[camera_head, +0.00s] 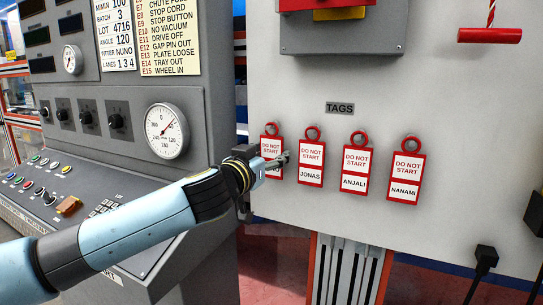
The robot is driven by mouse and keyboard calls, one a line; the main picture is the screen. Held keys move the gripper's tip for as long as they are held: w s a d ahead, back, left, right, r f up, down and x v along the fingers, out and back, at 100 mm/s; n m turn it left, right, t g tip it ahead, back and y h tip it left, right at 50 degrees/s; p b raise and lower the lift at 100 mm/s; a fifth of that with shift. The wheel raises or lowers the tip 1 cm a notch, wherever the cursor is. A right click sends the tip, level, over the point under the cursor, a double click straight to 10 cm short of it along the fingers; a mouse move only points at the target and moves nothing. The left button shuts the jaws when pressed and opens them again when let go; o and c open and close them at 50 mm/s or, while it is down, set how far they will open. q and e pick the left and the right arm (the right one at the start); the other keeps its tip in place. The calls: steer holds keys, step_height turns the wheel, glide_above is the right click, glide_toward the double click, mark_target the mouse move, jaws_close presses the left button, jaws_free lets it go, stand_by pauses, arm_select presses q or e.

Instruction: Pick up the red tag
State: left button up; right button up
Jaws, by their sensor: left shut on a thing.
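Several red tags with white "DO NOT START" labels hang in a row on the pale board under the "TAGS" sign (339,108). The leftmost tag (269,147) is partly covered by my left gripper (283,159), and its name is mostly hidden. To its right hang the tags JONAS (311,155), ANJALI (355,160) and NANAMI (406,162). Each has a red ring at its top. My left gripper reaches in from the left and is shut on the leftmost tag, which still appears to hang in line with the others. My right gripper is not in view.
A grey control console (185,97) with a dial gauge (166,131), knobs and buttons stands at left, close to my left arm. A grey box (340,36) and a red pull handle (489,35) are above the tags. A black plug (486,258) hangs at lower right.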

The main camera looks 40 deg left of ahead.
arm_select(q)
steer(key=shift+s+r+b, duration=0.1)
steer(key=shift+r+b, duration=0.15)
steer(key=shift+b, duration=0.05)
steer(key=b+v, duration=0.1)
steer(key=v, duration=1.7)
steer(key=shift+r, duration=0.15)
steer(key=shift+a, duration=0.1)
